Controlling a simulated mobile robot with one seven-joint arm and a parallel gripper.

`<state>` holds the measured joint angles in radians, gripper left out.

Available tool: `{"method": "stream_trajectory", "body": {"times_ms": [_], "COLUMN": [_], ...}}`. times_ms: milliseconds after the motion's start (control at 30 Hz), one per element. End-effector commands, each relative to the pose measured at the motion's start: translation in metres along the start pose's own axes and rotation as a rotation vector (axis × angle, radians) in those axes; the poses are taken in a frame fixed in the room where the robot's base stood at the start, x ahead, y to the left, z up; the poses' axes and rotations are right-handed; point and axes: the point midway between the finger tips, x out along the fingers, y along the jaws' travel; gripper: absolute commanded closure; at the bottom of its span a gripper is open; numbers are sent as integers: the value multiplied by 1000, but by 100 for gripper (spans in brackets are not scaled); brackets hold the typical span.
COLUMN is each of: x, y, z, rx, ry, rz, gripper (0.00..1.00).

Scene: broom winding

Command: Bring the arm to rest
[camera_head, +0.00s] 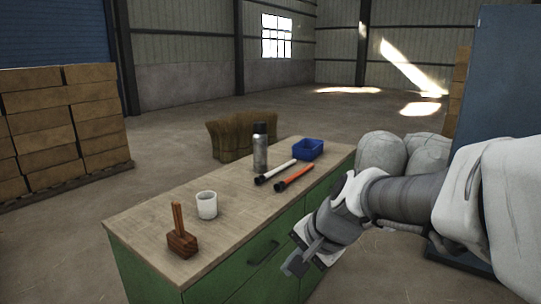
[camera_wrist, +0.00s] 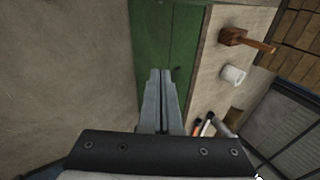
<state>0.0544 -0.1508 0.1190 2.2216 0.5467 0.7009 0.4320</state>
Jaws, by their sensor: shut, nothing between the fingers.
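My gripper (camera_head: 296,264) is shut and empty. In the head view it hangs in front of the green cabinet's drawer side, below the level of the worktop. In the wrist view its two fingers (camera_wrist: 163,76) lie together, with the green cabinet front (camera_wrist: 188,45) beyond them. My arm reaches in from the right of the head view, bent downward at the wrist. The fingers appear apart from the cabinet, though the exact gap cannot be told.
The worktop (camera_head: 150,222) bears a wooden mallet-like block (camera_head: 182,241), a white cup (camera_head: 207,205), a metal flask (camera_head: 260,150), a white-handled tool (camera_head: 277,172), an orange-handled tool (camera_head: 293,178) and a blue bin (camera_head: 308,149). Straw bundles (camera_head: 229,140) stand behind. Pale sacks (camera_head: 381,152) stand right. Open floor lies left.

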Motion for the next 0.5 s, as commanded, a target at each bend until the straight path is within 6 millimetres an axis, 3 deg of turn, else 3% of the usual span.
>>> {"method": "stream_trajectory", "body": {"times_ms": [33,200,500], "x": [-21,-70,-132], "y": [6,39,99], "z": [5,20,39], "rx": [-76,-336,-699], "ry": [25,92,185], "rz": [13,92,248], "gripper": [100,100,100]}}
